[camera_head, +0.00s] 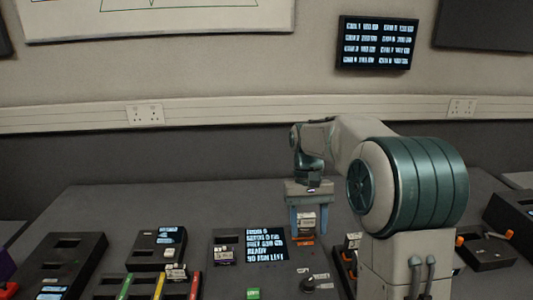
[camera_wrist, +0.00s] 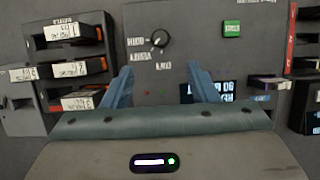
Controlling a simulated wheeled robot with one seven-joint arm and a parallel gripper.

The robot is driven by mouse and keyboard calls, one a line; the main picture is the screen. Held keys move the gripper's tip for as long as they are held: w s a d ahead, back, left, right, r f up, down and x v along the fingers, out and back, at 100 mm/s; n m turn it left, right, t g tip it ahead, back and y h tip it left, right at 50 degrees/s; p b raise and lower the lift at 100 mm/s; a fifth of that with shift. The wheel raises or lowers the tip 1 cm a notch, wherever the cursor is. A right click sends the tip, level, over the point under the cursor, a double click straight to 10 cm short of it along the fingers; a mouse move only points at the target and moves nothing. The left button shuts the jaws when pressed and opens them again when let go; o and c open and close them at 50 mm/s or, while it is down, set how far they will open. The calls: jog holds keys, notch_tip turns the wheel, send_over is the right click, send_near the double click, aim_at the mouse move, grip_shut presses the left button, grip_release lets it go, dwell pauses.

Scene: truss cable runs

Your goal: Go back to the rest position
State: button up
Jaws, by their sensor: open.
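My gripper (camera_head: 308,228) hangs fingers-down over the console at the back middle of the bench in the head view. Its two blue fingers stand apart. In the wrist view my gripper (camera_wrist: 160,82) is open, with only the bare console face showing between the fingertips. A small block with a white label and orange edge (camera_head: 306,222) shows between the fingers in the head view, but none shows between them in the wrist view. The display screen (camera_head: 265,245) lies left of the fingers. The black knob (camera_head: 308,285) lies nearer the front.
A rack (camera_wrist: 75,32) holds several labelled blocks in the wrist view. A green button (camera_head: 253,293) is at the front. Black units (camera_head: 62,262) and a slotted box (camera_head: 157,248) stand left. A black tray (camera_head: 487,252) stands right. The wall behind carries a screen (camera_head: 376,43).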

jog(key=s+t+p, duration=0.1)
jog(key=s+t, duration=0.6)
jog(key=s, duration=1.2)
jog(key=shift+f, duration=0.45)
